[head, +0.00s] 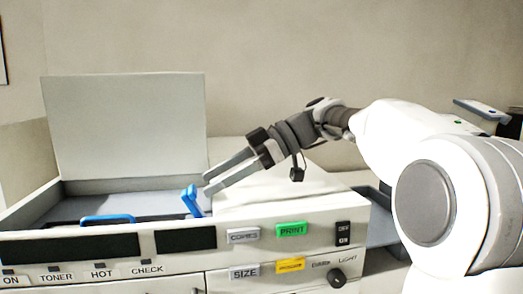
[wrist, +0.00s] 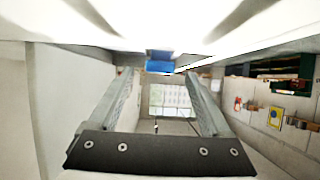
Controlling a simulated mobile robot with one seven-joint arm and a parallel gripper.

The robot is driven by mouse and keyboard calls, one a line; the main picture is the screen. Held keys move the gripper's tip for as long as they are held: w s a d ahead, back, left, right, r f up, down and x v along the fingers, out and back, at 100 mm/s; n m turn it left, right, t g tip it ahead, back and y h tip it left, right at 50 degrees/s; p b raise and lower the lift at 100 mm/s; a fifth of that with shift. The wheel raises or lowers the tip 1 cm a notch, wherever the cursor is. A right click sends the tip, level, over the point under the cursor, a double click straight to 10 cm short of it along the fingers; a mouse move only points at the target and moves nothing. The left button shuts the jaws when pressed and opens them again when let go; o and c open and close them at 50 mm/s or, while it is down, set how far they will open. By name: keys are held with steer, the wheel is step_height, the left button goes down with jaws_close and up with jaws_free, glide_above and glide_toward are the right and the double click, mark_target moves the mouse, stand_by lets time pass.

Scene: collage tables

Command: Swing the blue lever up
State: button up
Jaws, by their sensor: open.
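A short blue lever (head: 191,201) stands tilted at the right end of the copier's open bay. My gripper (head: 208,184) reaches in from the right, with its fingertips right beside the lever. In the wrist view my gripper (wrist: 158,73) is open, its two fingers apart with nothing held between them. A blue patch (wrist: 159,67), probably the lever, shows between the fingertips at the top. I cannot tell whether a finger touches it.
The white copier (head: 290,199) has a raised lid (head: 125,125) behind the bay. A second blue handle (head: 107,219) sits at the bay's front left. Labelled buttons, such as a green PRINT one (head: 291,229), and a black knob (head: 337,278) are on the front panel.

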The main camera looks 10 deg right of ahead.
steer(key=p+v, duration=0.2)
steer(key=v, duration=1.2)
steer(key=shift+d+r, duration=0.15)
steer(key=shift+d, duration=0.2)
steer(key=shift+a+p, duration=0.1)
steer(key=shift+p, duration=0.2)
step_height(320, 180, up, 11)
steer(key=h+p, duration=1.2)
steer(key=p, duration=0.5)
glide_above(192, 187)
steer(key=shift+t, duration=0.3)
step_height(192, 187, down, 18)
steer(key=b, duration=0.4)
